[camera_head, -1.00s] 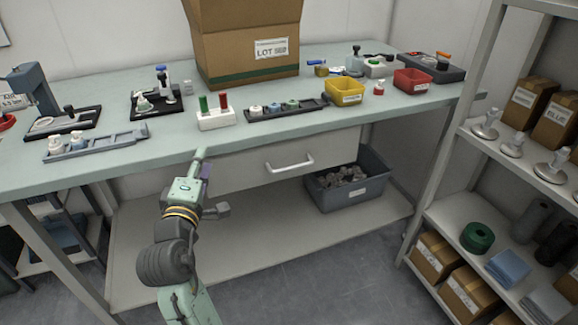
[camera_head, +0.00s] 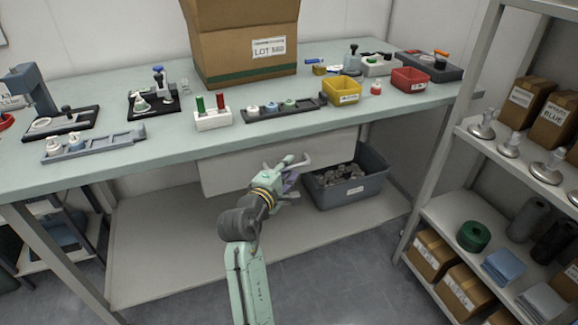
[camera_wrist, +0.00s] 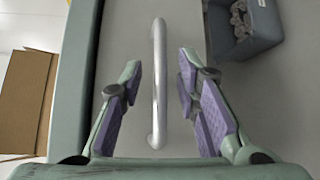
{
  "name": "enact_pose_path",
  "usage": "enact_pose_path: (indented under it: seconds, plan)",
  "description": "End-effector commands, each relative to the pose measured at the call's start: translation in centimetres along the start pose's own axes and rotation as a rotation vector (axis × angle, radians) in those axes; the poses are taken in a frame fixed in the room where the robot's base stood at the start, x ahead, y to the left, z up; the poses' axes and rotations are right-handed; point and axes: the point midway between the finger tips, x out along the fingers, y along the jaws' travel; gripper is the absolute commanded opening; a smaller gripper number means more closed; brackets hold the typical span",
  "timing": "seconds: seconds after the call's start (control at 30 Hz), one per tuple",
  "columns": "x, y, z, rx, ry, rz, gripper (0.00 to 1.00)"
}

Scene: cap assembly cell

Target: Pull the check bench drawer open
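The white drawer (camera_head: 225,172) hangs under the green top of the check bench (camera_head: 150,165), and its front looks closed. Its pale bar handle (camera_wrist: 159,85) runs between my gripper's two fingers in the wrist view. My gripper (camera_wrist: 159,90) is open, with a purple-padded finger on each side of the handle and a gap on both sides. In the head view my gripper (camera_head: 290,175) is at the drawer front and covers much of the handle (camera_head: 307,160).
A grey bin (camera_head: 350,190) of metal parts stands below, right of the drawer. A cardboard box (camera_head: 240,45), trays and small bins sit on the bench top. A shelf rack (camera_head: 440,130) stands to the right. Floor in front is clear.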

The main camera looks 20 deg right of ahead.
Motion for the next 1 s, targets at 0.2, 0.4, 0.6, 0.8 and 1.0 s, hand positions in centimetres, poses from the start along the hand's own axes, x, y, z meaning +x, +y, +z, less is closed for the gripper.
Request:
enact_pose_path:
  seconds: [0.2,0.4,0.6,0.8,1.0]
  plan:
    - [0.95,-0.03,-0.04,0.001,0.001,-0.001,0.3]
    - [0.94,-0.03,-0.04,0.001,0.001,0.0,0.3]
    - [0.93,-0.03,-0.04,0.001,0.001,0.0,0.17]
    - [0.92,-0.03,-0.05,0.001,0.001,0.0,0.03]
    - [0.92,-0.02,-0.05,0.001,0.002,0.0,0.0]
